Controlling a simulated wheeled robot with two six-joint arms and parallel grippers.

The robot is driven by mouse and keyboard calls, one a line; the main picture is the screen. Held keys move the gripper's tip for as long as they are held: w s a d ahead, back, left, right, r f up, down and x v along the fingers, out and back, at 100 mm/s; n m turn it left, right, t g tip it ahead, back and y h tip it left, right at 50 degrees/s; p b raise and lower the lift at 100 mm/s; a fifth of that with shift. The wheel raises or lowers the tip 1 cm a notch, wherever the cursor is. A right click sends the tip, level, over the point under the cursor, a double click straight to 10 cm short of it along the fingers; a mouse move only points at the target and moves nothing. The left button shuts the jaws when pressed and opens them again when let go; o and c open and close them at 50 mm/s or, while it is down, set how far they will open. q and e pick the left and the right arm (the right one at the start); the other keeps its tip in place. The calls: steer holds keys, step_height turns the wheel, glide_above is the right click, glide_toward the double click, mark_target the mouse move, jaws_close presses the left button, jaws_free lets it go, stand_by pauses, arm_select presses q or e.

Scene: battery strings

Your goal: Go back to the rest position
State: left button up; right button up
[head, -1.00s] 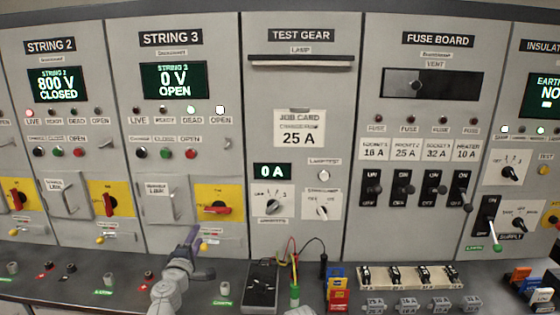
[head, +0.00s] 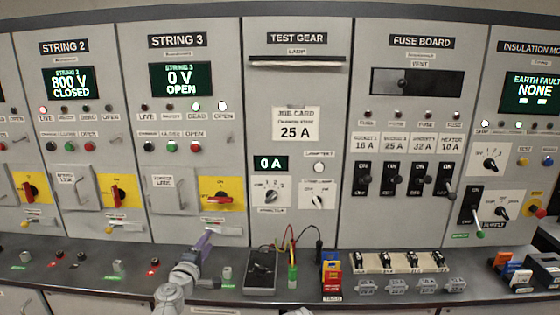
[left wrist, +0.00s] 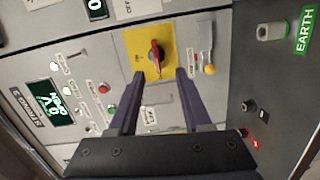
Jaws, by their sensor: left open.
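My left gripper (head: 206,240) is in front of the lower part of the STRING 3 panel (head: 225,120), above the bench. In the left wrist view its two dark fingers (left wrist: 158,88) are spread apart with nothing between them. Beyond the fingertips is the red rotary switch on its yellow plate (left wrist: 140,42), which also shows in the head view (head: 233,186). The fingers do not appear to touch it. The STRING 3 display (head: 181,78) reads 0 V OPEN. My right gripper is not in view.
The bench (head: 130,278) carries sockets, a black meter (head: 261,268) with leads, coloured tags (head: 331,272) and a fuse tray (head: 400,262). The STRING 2 display (head: 68,83) reads 800 V CLOSED. A yellow-knobbed lever (left wrist: 208,69) sits beside the switch.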

arm_select(q)
steer(key=s+d+f+m+g+h, duration=0.3)
steer(key=s+d+f+m+g, duration=0.3)
steer(key=d, duration=0.4)
steer(key=s+d+f+m+g+h, duration=0.2)
steer(key=s+d+f+m+g, duration=0.2)
steer(key=s+d+f+m, duration=0.5)
steer(key=s+a+f+m+g+y, duration=0.1)
steer(key=s+f+m+g+y, duration=0.1)
steer(key=s, duration=0.4)
steer(key=s+a+f+m+g+y, duration=0.2)
steer(key=s+f+g+y, duration=0.2)
steer(key=s+g+y, duration=0.1)
steer(key=shift+s+a+g+y, duration=0.35)
steer(key=shift+s+y, duration=0.55)
steer(key=shift+s, duration=0.35)
steer(key=shift+d, duration=0.1)
